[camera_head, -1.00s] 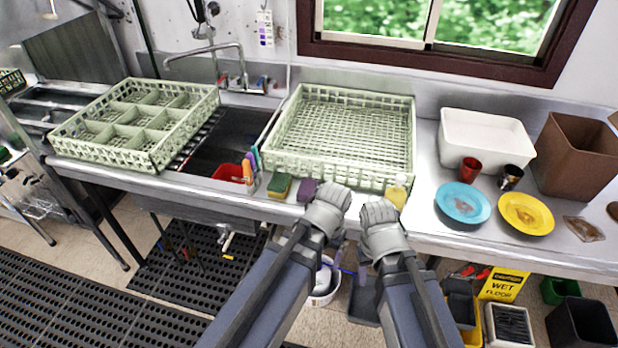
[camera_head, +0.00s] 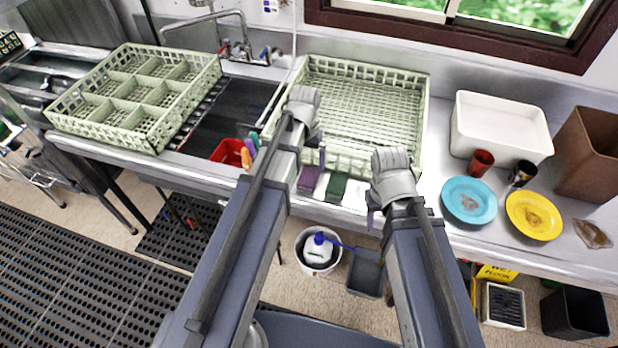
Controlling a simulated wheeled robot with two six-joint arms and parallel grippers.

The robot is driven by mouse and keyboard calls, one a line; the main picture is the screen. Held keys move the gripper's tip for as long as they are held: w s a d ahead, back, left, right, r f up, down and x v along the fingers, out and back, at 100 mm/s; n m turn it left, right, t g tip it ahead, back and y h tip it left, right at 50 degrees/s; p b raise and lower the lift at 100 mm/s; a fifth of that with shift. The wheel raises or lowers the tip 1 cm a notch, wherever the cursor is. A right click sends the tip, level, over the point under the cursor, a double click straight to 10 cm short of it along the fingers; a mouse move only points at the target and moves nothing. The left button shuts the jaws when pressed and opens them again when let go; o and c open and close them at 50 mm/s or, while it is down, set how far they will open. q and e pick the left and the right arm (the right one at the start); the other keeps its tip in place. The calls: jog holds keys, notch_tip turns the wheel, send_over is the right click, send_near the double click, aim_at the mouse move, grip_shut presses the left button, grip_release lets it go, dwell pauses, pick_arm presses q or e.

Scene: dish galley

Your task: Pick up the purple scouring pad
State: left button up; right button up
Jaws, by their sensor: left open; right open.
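The purple scouring pad (camera_head: 308,179) lies on the metal counter's front strip, in front of the large green dish rack (camera_head: 385,75). A dark green pad (camera_head: 336,188) lies just to its right. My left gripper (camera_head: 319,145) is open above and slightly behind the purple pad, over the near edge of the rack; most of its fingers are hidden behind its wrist. My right gripper (camera_head: 371,212) is open and empty near the counter's front edge, right of the green pad. Neither gripper visibly holds anything.
A red holder (camera_head: 228,152) with coloured handles stands left of my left arm. A compartment rack (camera_head: 130,100) sits beyond it. A white tub (camera_head: 500,128), two cups, a blue plate (camera_head: 469,200) and a yellow plate (camera_head: 534,215) stand at the right.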

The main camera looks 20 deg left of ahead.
aim_at(308, 175)
pick_arm(q)
jog(key=shift+d+f+b, duration=0.2)
jog(key=shift+f+b, duration=1.4)
jog(key=shift+f, duration=0.2)
jog(key=shift+d+f+b, duration=0.15)
jog(key=shift+f+b, duration=1.45)
jog(key=shift+f, duration=0.15)
jog(key=shift+r, duration=0.1)
jog(key=shift+c, duration=0.2)
jog(key=c, duration=1.3)
jog(key=shift+r+p, duration=0.2)
jog(key=shift+p, duration=0.15)
notch_tip(308, 175, up, 18)
jog(key=p, duration=1.7)
jog(key=shift+f+p, duration=0.15)
jog(key=shift+p, duration=0.15)
